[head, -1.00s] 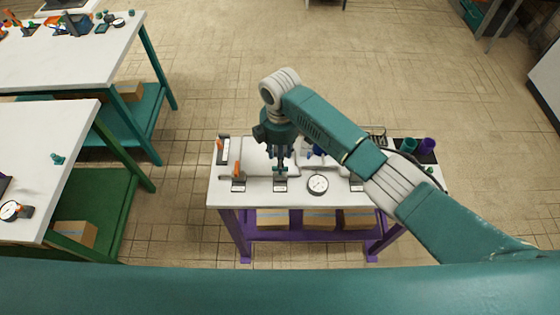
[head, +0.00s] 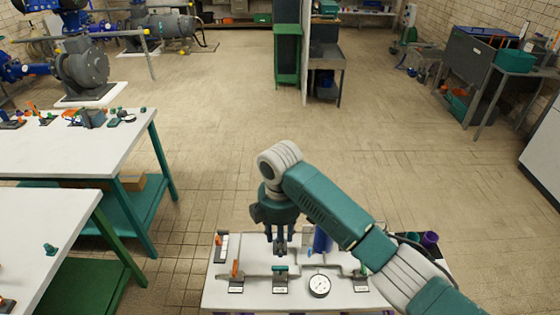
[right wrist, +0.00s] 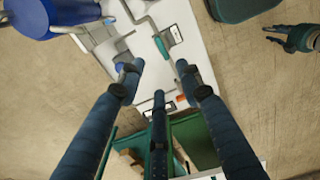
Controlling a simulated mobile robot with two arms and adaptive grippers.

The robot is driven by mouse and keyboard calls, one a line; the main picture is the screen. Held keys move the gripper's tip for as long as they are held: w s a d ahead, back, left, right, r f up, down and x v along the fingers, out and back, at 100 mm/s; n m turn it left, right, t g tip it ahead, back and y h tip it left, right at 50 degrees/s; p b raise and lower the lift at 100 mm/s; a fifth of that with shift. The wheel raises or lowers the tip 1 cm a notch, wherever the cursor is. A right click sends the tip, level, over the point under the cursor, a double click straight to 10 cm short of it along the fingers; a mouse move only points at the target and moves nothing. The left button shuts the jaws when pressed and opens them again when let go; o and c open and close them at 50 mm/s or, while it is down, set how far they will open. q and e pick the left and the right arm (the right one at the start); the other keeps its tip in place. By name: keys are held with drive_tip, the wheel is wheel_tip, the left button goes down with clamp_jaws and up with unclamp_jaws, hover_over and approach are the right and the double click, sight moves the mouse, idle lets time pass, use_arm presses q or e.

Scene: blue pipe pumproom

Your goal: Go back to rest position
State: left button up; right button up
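My right arm reaches in from the right in the head view. Its gripper (head: 279,250) points down over the white worktable (head: 215,290), just behind a small green-handled valve (head: 280,269). In the right wrist view the right gripper (right wrist: 158,85) has its three fingers spread with nothing between them. A green-handled valve (right wrist: 162,45) shows below them. My left gripper is outside the head view. It shows at the upper right of the right wrist view (right wrist: 275,36), over the floor, with fingers apart and empty.
The worktable bears a pipe panel with an orange-handled valve (head: 235,268), a round gauge (head: 319,285), a blue cylinder (head: 322,240) and a purple cup (head: 430,240). White benches (head: 70,150) stand at left. The floor (head: 230,100) beyond is clear.

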drive_tip(key=shift+s, duration=0.1)
drive_tip(key=s+d+f+m+t+y, duration=0.1)
drive_tip(key=s+f+m+y, duration=0.1)
drive_tip(key=s+f+m, duration=0.3)
drive_tip(key=s+d+f+m+y, duration=0.15)
drive_tip(key=s+f, duration=0.25)
drive_tip(key=s, duration=0.4)
drive_tip(key=s+d+r+m+t+h, duration=0.3)
drive_tip(key=s+d+m, duration=0.7)
drive_tip(key=s+d, duration=0.6)
wheel_tip(320, 180, down, 29)
drive_tip(key=w+d+g+b, duration=0.1)
drive_tip(key=d+g+b, duration=0.1)
drive_tip(key=b, duration=0.4)
drive_tip(key=s+d+f+b, duration=0.1)
drive_tip(key=s+f+b, duration=0.1)
drive_tip(key=s+f, duration=0.7)
drive_tip(key=s+d+f+g+b, duration=0.1)
drive_tip(key=s+d+f+b, duration=0.1)
drive_tip(key=s+f, duration=0.7)
wheel_tip(320, 180, down, 7)
drive_tip(key=shift+s+r+b, duration=0.1)
drive_tip(key=shift+s+b, duration=0.05)
drive_tip(key=shift+b, duration=0.35)
